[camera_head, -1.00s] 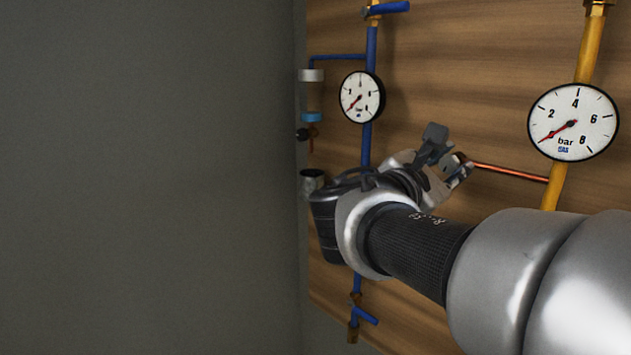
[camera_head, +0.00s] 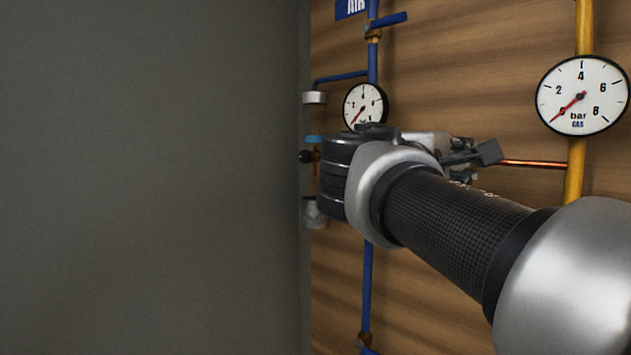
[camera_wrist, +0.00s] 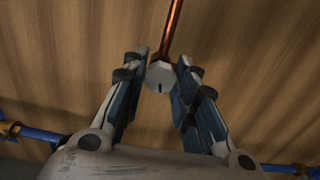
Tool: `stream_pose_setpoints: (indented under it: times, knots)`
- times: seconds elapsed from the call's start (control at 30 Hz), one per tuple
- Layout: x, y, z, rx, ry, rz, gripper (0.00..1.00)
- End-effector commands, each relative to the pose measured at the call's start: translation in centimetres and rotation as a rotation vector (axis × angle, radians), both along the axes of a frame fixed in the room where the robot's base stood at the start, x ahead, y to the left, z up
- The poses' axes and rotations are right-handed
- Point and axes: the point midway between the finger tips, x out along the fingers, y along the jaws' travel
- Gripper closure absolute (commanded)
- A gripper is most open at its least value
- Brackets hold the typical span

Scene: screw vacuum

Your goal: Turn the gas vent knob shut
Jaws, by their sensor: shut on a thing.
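The gas vent knob (camera_wrist: 159,77) is a small pale grey knob with a dark mark on its face, at the end of a copper pipe (camera_wrist: 173,28) in the wrist view. My gripper (camera_wrist: 161,64) has a finger on each side of it and is shut on it. In the head view my gripper (camera_head: 473,153) is at the left end of the copper pipe (camera_head: 535,163), and the knob is hidden behind my wrist and fingers. The yellow gas pipe (camera_head: 574,172) carries the gas gauge (camera_head: 583,95), whose red needle points to the lower left.
A blue air pipe (camera_head: 367,285) with its own gauge (camera_head: 364,104) and a blue valve handle (camera_head: 389,24) runs up the wooden board (camera_head: 470,60) on the left. A filter unit (camera_head: 313,120) is beside it. A plain grey wall (camera_head: 150,180) fills the left.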

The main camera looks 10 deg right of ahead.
Motion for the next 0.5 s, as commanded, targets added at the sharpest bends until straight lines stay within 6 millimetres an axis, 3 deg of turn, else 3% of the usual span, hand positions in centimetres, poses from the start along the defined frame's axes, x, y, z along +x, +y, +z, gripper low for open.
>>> stream_pose_setpoints:
  times: [0.5]
  knots:
    - [0.03,0.00,-0.18,0.164,-0.208,-0.001,0.97]
